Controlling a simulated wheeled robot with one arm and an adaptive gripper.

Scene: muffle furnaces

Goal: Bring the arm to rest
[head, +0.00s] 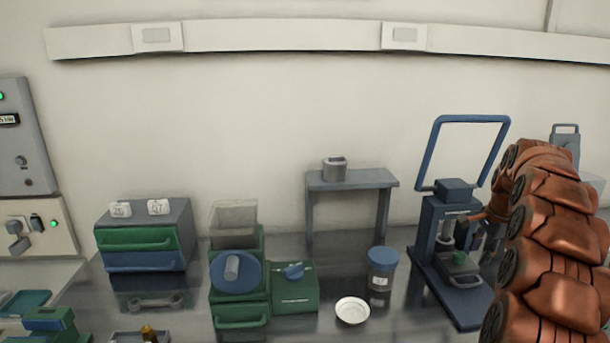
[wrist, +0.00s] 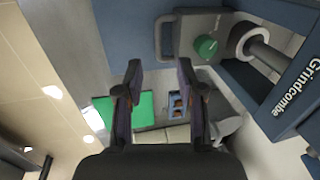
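My gripper (wrist: 160,82) is open in the wrist view, its two dark fingers spread apart with nothing between them. In the head view my copper-coloured arm fills the right side. Its far end reaches beside the blue press (head: 433,240), where the gripper is mostly hidden and small. The wrist view shows the press close by at the right, sideways, with the label "Grindcombe" (wrist: 297,85), a light column and a green round part (wrist: 206,46) on a grey block. I cannot tell whether the gripper touches the press.
On the dark bench stand a blue-lidded jar (head: 381,272), a white dish (head: 352,311), a green machine (head: 239,280), a green box (head: 295,290) and a drawer unit (head: 146,236). A grey stand (head: 352,180) carries a small metal block (head: 334,169).

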